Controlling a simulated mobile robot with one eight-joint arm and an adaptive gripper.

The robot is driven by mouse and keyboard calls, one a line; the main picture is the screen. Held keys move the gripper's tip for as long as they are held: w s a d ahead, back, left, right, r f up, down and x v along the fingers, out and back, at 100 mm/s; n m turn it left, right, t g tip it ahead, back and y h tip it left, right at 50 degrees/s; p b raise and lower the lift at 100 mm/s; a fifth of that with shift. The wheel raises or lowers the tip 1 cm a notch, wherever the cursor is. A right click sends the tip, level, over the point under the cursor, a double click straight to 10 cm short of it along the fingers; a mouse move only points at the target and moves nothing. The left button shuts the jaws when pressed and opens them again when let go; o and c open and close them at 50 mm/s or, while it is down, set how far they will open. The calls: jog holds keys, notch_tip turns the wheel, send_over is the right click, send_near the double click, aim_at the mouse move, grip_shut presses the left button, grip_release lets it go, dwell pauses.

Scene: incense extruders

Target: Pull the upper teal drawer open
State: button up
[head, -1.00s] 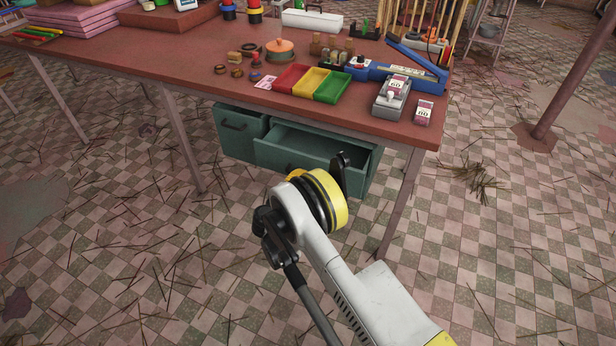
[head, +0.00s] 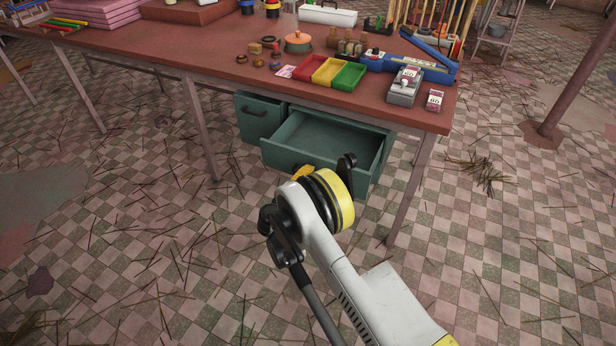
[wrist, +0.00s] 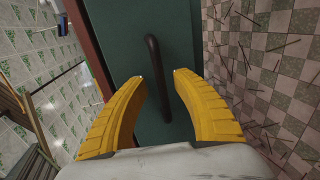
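The teal drawer (head: 318,146) under the workbench stands well open, its empty inside visible in the head view. Its front (wrist: 133,45) fills the middle of the wrist view, with a dark bar handle (wrist: 158,62) running slantwise down it. My gripper (wrist: 159,76) faces this front, one yellow finger on each side of the handle. The fingertips are apart, with teal showing between each tip and the bar. In the head view my gripper (head: 302,171) is at the drawer front, and my wrist hides most of the fingers and the handle.
A shut teal drawer (head: 258,116) with its own handle is to the left. Table legs (head: 200,125) and (head: 410,190) flank the drawers. The red-brown tabletop (head: 215,57) above holds trays and tools. The tiled floor in front is clear apart from scattered sticks.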

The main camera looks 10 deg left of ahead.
jog(key=v, duration=1.2)
dwell(0.3)
jog(key=d+r+m+g+y, duration=0.1)
jog(key=d+r+m+g, duration=0.5)
jog(key=d+r, duration=1.5)
jog(key=s+d+r+m+g+y, duration=0.1)
jog(key=s+d+r+m, duration=0.1)
jog(key=s+d+r, duration=0.3)
jog(key=s+d+r+m+y, duration=0.1)
jog(key=s+r+m, duration=0.15)
jog(key=s, duration=0.45)
jog(key=s+d+m+y, duration=0.2)
jog(key=s+d+m, duration=0.1)
jog(key=s, duration=1.3)
jog(key=shift+d, duration=0.25)
